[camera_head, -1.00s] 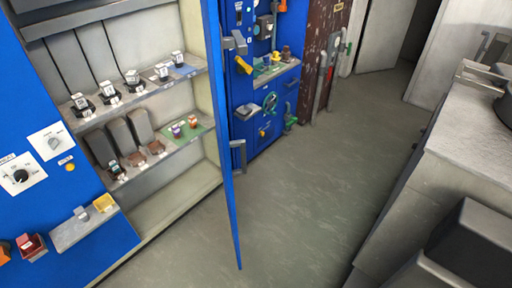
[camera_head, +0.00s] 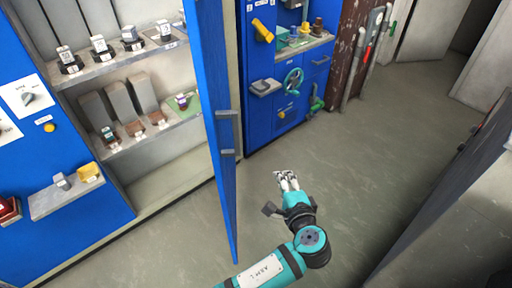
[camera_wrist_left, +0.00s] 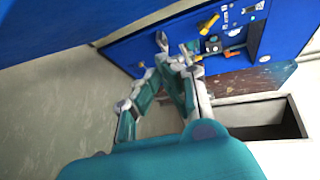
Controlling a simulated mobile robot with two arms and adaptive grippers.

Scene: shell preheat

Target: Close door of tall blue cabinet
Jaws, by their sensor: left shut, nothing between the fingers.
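The tall blue cabinet (camera_head: 95,222) stands at the left in the head view. Its blue door (camera_head: 222,180) stands open, seen nearly edge-on, with grey handles on the side facing right. My left gripper (camera_head: 286,180) is to the right of the door, apart from it, with its fingers together and nothing between them. In the left wrist view the gripper (camera_wrist_left: 172,58) shows from behind, with blue panels beyond. A blue surface, perhaps the door, fills the upper left there. My right gripper is not in view.
Inside the cabinet, shelves (camera_head: 120,65) hold several small devices. A second blue cabinet (camera_head: 270,110) with a green handwheel (camera_head: 292,80) stands behind the door. A grey counter (camera_head: 455,200) is at the right. The floor (camera_head: 370,150) between is clear.

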